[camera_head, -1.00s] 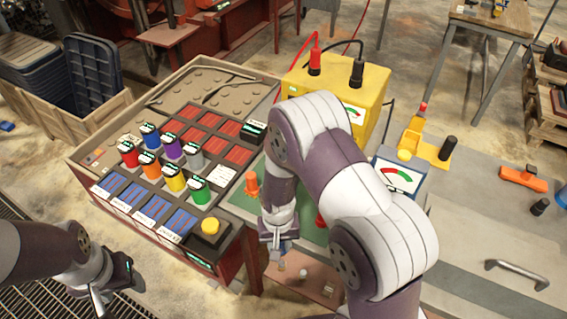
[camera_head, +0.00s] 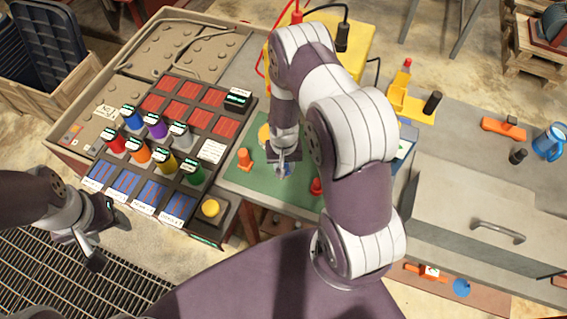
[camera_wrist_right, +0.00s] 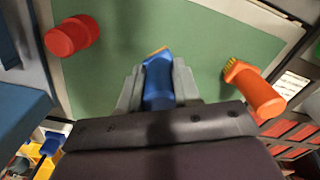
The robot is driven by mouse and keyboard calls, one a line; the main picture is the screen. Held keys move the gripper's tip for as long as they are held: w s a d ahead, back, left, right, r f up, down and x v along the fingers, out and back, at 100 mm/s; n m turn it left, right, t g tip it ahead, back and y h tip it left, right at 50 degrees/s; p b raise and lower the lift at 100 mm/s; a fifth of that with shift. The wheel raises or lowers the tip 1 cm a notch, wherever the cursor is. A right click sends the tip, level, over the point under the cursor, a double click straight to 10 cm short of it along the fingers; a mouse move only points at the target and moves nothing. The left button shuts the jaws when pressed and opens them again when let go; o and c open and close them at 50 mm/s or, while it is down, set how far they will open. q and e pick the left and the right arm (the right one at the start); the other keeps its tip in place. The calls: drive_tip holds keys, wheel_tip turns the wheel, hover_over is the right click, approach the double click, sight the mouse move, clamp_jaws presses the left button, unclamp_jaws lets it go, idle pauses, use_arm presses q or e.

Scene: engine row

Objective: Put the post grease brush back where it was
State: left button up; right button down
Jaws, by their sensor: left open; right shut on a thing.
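My right gripper (camera_wrist_right: 157,88) is shut on a blue brush (camera_wrist_right: 158,80) with a yellowish tip, held over the green mat (camera_wrist_right: 205,45). In the head view the right gripper (camera_head: 283,168) is over the mat (camera_head: 233,176), between an orange brush (camera_head: 245,160) and a red object (camera_head: 316,186). The wrist view shows the orange brush (camera_wrist_right: 258,92) with yellow bristles at right and the red object (camera_wrist_right: 72,36) at left. Whether the blue brush touches the mat is unclear. My left gripper (camera_head: 95,243) is open and empty over the floor grating at lower left.
Left of the mat is a rack of several coloured capped posts, with a yellow button (camera_head: 210,208) at its corner. A yellow meter box (camera_head: 350,50) stands behind the right arm. A grey box with a handle (camera_head: 498,231) lies at right.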

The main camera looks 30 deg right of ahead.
drive_tip(key=shift+s+f, duration=0.1)
drive_tip(key=shift+f, duration=0.4)
drive_tip(key=shift+f, duration=0.1)
drive_tip(key=shift+f, duration=0.15)
drive_tip(key=c, duration=0.8)
unclamp_jaws()
drive_tip(key=shift+r, duration=0.2)
